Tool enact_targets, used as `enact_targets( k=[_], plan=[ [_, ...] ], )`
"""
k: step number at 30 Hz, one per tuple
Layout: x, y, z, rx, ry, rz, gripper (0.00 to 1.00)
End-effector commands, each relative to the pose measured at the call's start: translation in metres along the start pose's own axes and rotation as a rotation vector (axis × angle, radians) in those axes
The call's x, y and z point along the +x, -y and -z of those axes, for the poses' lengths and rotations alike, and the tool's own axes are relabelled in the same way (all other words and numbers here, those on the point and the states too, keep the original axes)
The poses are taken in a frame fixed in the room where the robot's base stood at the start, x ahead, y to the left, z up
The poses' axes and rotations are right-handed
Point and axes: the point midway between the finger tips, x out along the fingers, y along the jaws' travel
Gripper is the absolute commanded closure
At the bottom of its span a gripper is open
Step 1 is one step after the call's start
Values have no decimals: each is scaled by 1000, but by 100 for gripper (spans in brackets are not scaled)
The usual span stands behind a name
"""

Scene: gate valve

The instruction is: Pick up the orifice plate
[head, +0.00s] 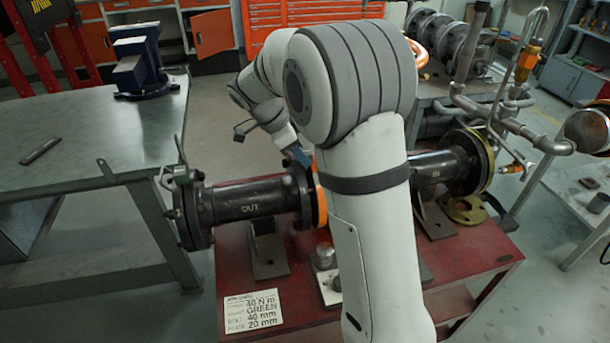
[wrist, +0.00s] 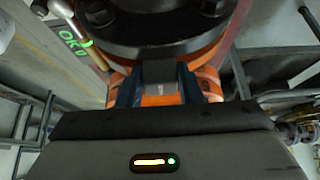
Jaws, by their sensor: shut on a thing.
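The orange orifice plate (head: 320,198) stands upright at the right face of the dark OUT pipe flange (head: 303,193). My arm hides part of it, and I cannot tell whether it touches the flange. In the wrist view the orange plate (wrist: 210,82) shows below the dark round flange (wrist: 150,25). My gripper (head: 303,157) is at the plate's upper edge. In the wrist view its two blue fingers (wrist: 158,88) are shut on the plate's narrow grey and orange part. The contact is partly hidden by the gripper body.
The pipes stand on a red bench (head: 245,265) with a white job card (head: 253,311). The IN pipe (head: 440,170) is at right, a brass ring (head: 465,209) beside it. A grey table (head: 90,130) with a blue vise (head: 138,65) stands left.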

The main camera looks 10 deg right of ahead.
Motion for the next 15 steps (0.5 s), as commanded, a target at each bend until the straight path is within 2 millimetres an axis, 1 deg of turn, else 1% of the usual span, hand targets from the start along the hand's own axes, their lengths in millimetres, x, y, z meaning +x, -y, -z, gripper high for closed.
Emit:
enact_targets(
  k=[1, 5, 15],
  plan=[
    [0, 0, 0, 0, 0, 0, 90],
    [0, 0, 0, 1, 0, 0, 100],
    [0, 0, 1, 1, 0, 1, 100]
  ],
)
